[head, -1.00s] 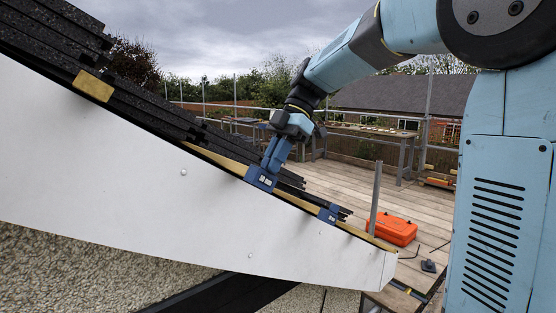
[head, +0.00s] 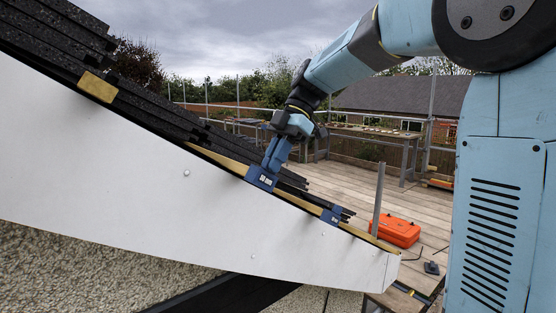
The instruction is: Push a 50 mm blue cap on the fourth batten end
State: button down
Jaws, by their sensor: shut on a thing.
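My gripper (head: 268,167) points down at the roof's sloping edge and is shut on a blue cap (head: 262,179) with white lettering that looks like "50 mm". The cap sits at the edge, in line with the wooden strip; the batten end behind it is hidden, so I cannot tell how far on it is. A second blue cap (head: 331,216) is lower down the slope, at the edge. A bare wooden block (head: 97,86) shows higher up, under the dark tiles.
Dark tiles (head: 150,108) overlap above the white verge board (head: 180,210). An orange case (head: 396,231) lies on the wooden deck (head: 335,184) beside a grey upright post (head: 377,198). Workbenches (head: 375,134) stand behind. The air left of my gripper, above the tiles, is clear.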

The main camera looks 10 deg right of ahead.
jog(key=shift+w+a, duration=0.65)
jog(key=shift+w, duration=0.25)
dwell(1.5)
jog(key=c, duration=1.1)
grip_release()
jog(key=shift+r, duration=0.1)
jog(key=shift+v, duration=2.9)
jog(key=shift+s, duration=0.1)
jog(key=s+d+f+m+t+h, duration=0.2)
jog(key=s+d+f+m+t, duration=0.1)
jog(key=s+d+f+m, duration=0.2)
jog(key=s+d+f+m+t+h, duration=0.2)
jog(key=s+d+f+m, duration=0.3)
jog(key=s+m, duration=0.5)
jog(key=s+d+f+m+t+h, duration=0.1)
jog(key=s+d+f+m+t, duration=0.3)
jog(key=m, duration=0.5)
jog(key=shift+s+d+f+m+t+h, duration=0.2)
jog(key=shift+s+d+f, duration=0.1)
jog(key=shift+s+d, duration=0.5)
jog(key=shift+s+d+f+m+t+h, duration=0.1)
jog(key=shift+s+d+f+m+h, duration=0.15)
jog(key=shift+s+d, duration=0.5)
